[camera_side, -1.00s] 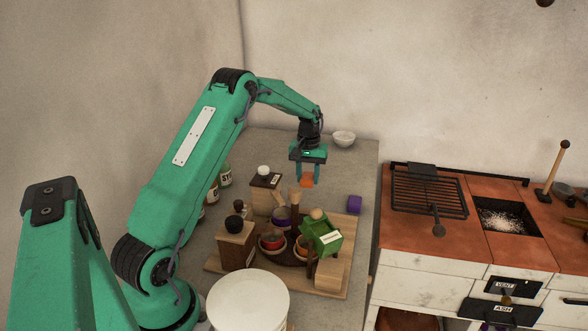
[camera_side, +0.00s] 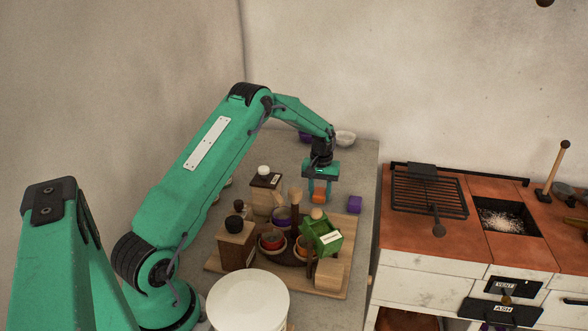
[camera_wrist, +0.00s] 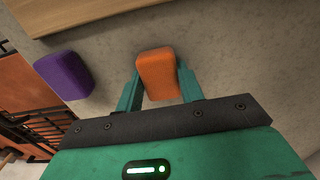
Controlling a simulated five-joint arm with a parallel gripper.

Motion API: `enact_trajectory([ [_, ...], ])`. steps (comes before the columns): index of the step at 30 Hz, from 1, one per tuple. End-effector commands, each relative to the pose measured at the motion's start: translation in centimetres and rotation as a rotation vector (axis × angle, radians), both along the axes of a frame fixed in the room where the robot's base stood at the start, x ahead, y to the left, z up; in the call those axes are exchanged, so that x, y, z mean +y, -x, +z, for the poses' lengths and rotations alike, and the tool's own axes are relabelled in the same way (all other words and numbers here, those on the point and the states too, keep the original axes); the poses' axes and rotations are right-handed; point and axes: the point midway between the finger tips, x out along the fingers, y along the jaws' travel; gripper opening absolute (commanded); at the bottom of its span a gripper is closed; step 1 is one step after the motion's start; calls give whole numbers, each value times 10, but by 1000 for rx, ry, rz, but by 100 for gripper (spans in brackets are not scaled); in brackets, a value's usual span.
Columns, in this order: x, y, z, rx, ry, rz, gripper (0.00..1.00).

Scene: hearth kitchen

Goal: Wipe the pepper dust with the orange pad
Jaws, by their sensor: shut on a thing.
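The orange pad (camera_side: 319,186) is a small block held between the fingers of my gripper (camera_side: 320,192). In the wrist view the orange pad (camera_wrist: 157,74) sits upright between the two teal fingers of my gripper (camera_wrist: 160,85), which is shut on it. The pad is near the grey counter (camera_side: 345,225), behind the wooden board; I cannot tell whether it touches the surface. A purple block (camera_side: 354,204) lies to its right on the counter, and it shows at left in the wrist view (camera_wrist: 64,75). I cannot make out pepper dust in either view.
A wooden board (camera_side: 335,270) carries a green box (camera_side: 322,236), small bowls and wooden pieces. A white bowl (camera_side: 345,139) stands at the back, with a purple bowl (camera_side: 305,137) beside it. The stove (camera_side: 430,240) with a grill is to the right.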

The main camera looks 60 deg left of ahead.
Motion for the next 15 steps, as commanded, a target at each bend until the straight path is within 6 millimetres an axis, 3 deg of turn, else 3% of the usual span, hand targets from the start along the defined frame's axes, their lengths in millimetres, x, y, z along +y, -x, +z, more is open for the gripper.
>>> enact_trajectory([
  [12, 30, 30, -1, 3, 2, 6, 16],
  [14, 29, 28, 4, 2, 1, 4, 16],
  [15, 29, 28, 17, -2, -1, 4, 16],
])
